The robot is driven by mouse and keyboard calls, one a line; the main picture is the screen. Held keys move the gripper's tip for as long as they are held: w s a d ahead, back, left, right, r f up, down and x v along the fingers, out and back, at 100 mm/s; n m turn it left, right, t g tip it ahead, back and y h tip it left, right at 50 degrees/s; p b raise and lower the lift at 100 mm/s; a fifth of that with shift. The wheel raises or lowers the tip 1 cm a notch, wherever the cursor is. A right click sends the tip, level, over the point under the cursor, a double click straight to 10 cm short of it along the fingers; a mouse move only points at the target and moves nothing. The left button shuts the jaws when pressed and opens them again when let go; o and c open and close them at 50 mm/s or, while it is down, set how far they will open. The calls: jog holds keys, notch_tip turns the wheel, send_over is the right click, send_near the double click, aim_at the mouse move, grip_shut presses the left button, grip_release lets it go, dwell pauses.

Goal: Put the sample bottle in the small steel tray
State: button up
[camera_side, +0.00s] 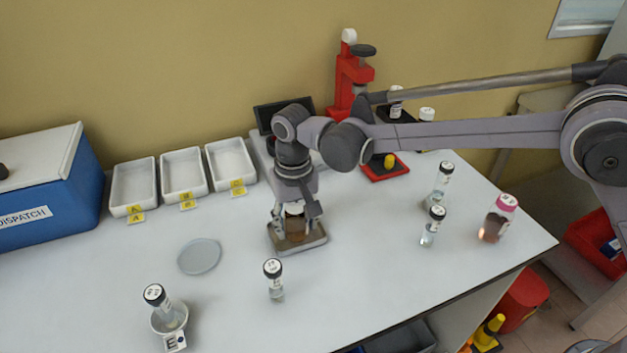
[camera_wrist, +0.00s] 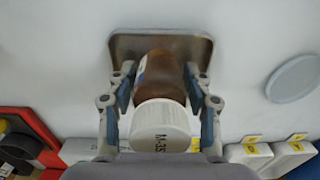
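The sample bottle (camera_wrist: 160,78) is brown with a white cap marked "M-35" and a label on its side. My gripper (camera_wrist: 160,88) has one finger on each side of it and is shut on it. In the side view my gripper (camera_side: 294,222) points down at the small steel tray (camera_side: 314,240), with the brown bottle (camera_side: 297,227) upright between the fingers. The bottle is within the tray's outline, but I cannot tell whether its base touches the tray floor. The tray (camera_wrist: 124,48) also shows behind the bottle in the wrist view.
White trays (camera_side: 183,172) with yellow tags line the wall beside a blue dispatch box (camera_side: 50,195). A grey disc (camera_side: 199,256) lies left of the steel tray. A clear vial (camera_side: 274,281) stands close in front. More bottles (camera_side: 434,226) stand right; a red stand (camera_side: 350,80) is behind.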

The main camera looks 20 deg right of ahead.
jog(key=shift+o, duration=0.3)
notch_tip(320, 180, up, 12)
jog(key=shift+r, duration=0.15)
dwell(0.4)
notch_tip(320, 180, down, 12)
jog(key=shift+r, duration=0.7)
dwell(0.3)
jog(key=shift+f, duration=0.1)
